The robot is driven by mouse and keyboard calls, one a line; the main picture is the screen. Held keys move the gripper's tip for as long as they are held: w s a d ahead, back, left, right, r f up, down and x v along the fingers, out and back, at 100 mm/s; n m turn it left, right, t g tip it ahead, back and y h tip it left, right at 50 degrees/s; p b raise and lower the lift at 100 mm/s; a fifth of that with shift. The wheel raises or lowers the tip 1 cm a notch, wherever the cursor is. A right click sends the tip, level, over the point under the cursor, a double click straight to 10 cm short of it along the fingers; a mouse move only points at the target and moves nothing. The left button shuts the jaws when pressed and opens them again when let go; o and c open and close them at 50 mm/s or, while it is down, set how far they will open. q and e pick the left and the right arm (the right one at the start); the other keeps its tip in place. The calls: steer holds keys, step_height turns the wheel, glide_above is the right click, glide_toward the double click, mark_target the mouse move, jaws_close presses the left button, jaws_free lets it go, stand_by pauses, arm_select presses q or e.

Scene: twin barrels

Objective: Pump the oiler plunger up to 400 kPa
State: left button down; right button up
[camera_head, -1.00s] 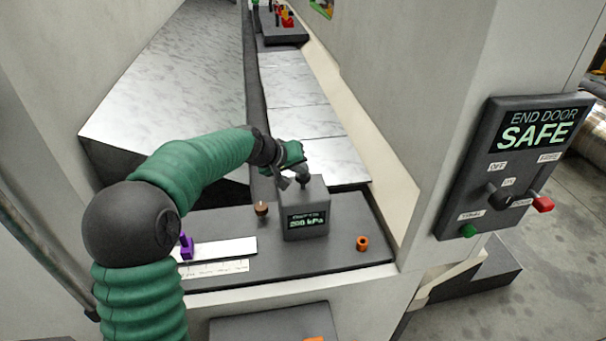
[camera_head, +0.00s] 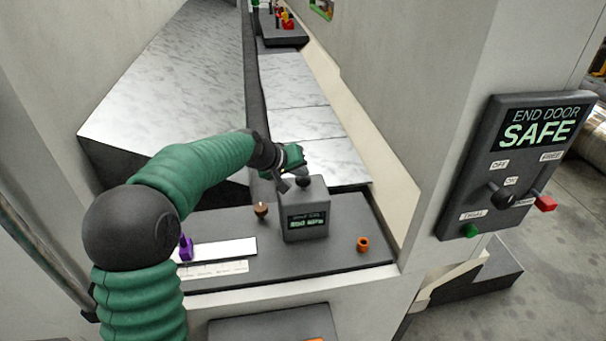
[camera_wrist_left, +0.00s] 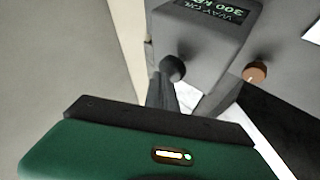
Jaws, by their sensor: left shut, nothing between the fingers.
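The oiler is a grey box (camera_head: 305,211) on the dark shelf in the head view, with a dark round plunger knob (camera_head: 303,181) on top. Its lit display reads upside down as 300 kPa in the wrist view (camera_wrist_left: 225,10); in the head view the digits are blurred. My left gripper (camera_head: 284,185) is shut and empty at the box's top left edge, beside the knob. In the wrist view the closed fingers (camera_wrist_left: 162,95) reach close to the knob (camera_wrist_left: 172,68); I cannot tell whether they touch. My right gripper is not in view.
A brown knob (camera_head: 261,209) stands left of the oiler and an orange ring (camera_head: 362,244) lies right of it. A purple piece (camera_head: 186,247) and a white plate (camera_head: 225,250) are at the left. An END DOOR SAFE panel (camera_head: 515,165) is on the right.

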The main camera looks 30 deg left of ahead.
mark_target(301, 179)
arm_select(q)
steer(key=shift+f, duration=0.2)
stand_by(0.3)
steer(key=shift+r+p, duration=1.05)
steer(key=shift+r, duration=0.55)
steer(key=shift+r, duration=0.1)
step_height(301, 179, up, 5)
steer(key=p, duration=0.3)
steer(key=shift+p, duration=0.35)
stand_by(1.3)
